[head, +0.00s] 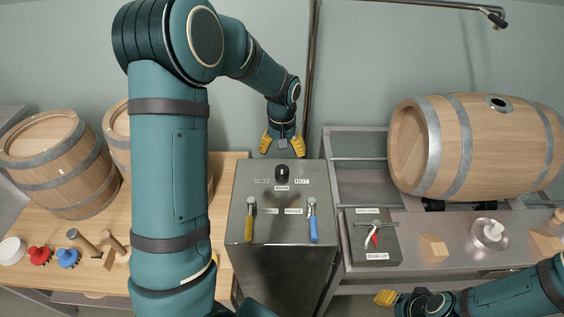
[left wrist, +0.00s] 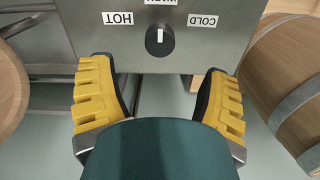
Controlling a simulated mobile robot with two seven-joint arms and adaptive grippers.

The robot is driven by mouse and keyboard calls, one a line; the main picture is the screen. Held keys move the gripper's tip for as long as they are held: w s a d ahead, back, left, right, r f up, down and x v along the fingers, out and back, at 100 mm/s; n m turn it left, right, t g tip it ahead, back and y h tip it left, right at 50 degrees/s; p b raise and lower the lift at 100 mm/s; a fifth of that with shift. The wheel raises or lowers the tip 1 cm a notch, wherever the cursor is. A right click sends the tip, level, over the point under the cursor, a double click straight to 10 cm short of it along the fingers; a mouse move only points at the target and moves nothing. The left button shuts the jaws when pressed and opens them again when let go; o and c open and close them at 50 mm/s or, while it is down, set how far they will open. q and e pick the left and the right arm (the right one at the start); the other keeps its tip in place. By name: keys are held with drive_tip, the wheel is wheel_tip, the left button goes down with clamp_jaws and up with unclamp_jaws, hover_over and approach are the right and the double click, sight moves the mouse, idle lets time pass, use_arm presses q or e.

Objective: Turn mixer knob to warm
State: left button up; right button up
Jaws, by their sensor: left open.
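The mixer knob (head: 282,173) is a dark round knob on top of the steel mixer box (head: 262,211), among labels; in the head view the WARM label (head: 282,188) is just below it. In the left wrist view the knob (left wrist: 159,40) has a white mark pointing up, toward the partly cut-off WARM label. The HOT label (left wrist: 118,18) is left of it, the COLD label (left wrist: 202,20) right. My left gripper (head: 281,143) is open and empty behind the box, its fingers apart from the knob. My right gripper (head: 386,298) is partly visible at bottom; its fingers are unclear.
A yellow-handled lever (head: 249,222) and a blue-handled lever (head: 313,222) stand on the box front. A grey valve box (head: 369,248) is to the right. A large barrel (head: 475,145) lies beyond it; another barrel (head: 62,160) stands left, near brushes.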

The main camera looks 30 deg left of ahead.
sight(282, 169)
use_arm(q)
drive_tip(key=shift+r, duration=1.7)
